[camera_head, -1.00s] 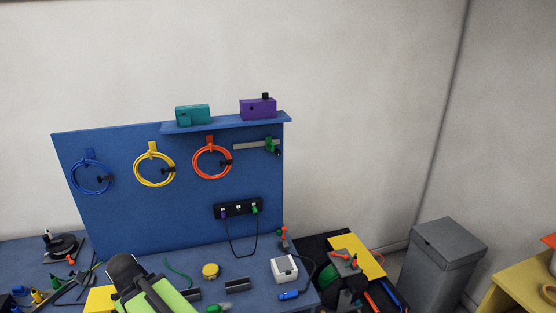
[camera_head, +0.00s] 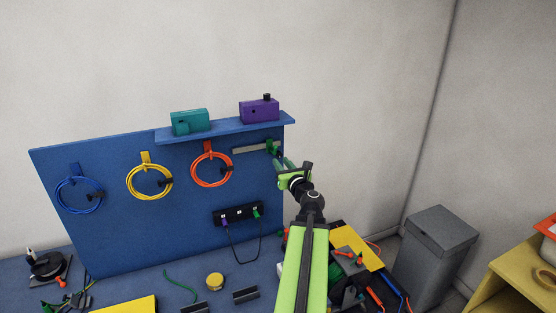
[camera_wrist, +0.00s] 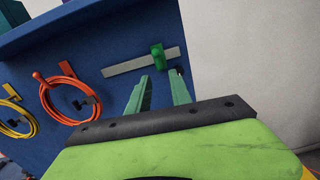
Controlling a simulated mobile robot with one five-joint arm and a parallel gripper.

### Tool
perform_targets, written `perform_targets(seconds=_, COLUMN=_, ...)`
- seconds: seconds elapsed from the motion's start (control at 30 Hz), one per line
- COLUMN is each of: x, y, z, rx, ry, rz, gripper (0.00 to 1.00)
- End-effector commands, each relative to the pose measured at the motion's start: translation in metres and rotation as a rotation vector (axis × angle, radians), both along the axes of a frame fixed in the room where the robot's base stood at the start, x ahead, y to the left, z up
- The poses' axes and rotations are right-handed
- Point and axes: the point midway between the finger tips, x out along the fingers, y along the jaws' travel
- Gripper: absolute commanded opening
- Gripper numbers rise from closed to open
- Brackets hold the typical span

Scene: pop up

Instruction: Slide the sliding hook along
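The sliding hook is a small green piece (camera_wrist: 157,54) on a grey horizontal rail (camera_wrist: 120,68) at the upper right of the blue board. It sits near the rail's right end. In the head view the rail (camera_head: 250,149) shows left of the hook (camera_head: 272,147). My gripper (camera_wrist: 161,77) is open, its two pale green fingers apart with nothing between them. In the wrist view the fingertips point up at the hook from just below. In the head view my gripper (camera_head: 284,163) is close to the hook and partly overlaps it; contact cannot be told.
A shelf (camera_head: 225,130) above the rail bears a teal box (camera_head: 190,121) and a purple box (camera_head: 259,110). An orange cable coil (camera_head: 211,168) hangs left of the rail. A socket strip (camera_head: 238,214) is below. The wall right of the board is clear.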

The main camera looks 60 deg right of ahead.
Motion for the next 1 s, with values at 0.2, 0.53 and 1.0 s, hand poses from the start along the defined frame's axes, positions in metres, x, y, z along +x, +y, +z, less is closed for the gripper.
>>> perform_targets(seconds=0.2, x=-0.009, y=-0.004, z=-0.003, rx=-0.035, ry=0.045, rz=0.016, gripper=0.25)
perform_targets(seconds=0.53, x=0.02, y=-0.031, z=-0.003, rx=-0.033, ry=0.041, rz=0.011, gripper=0.25)
perform_targets(seconds=1.0, x=0.05, y=-0.054, z=-0.003, rx=-0.031, ry=0.04, rz=0.007, gripper=0.02)
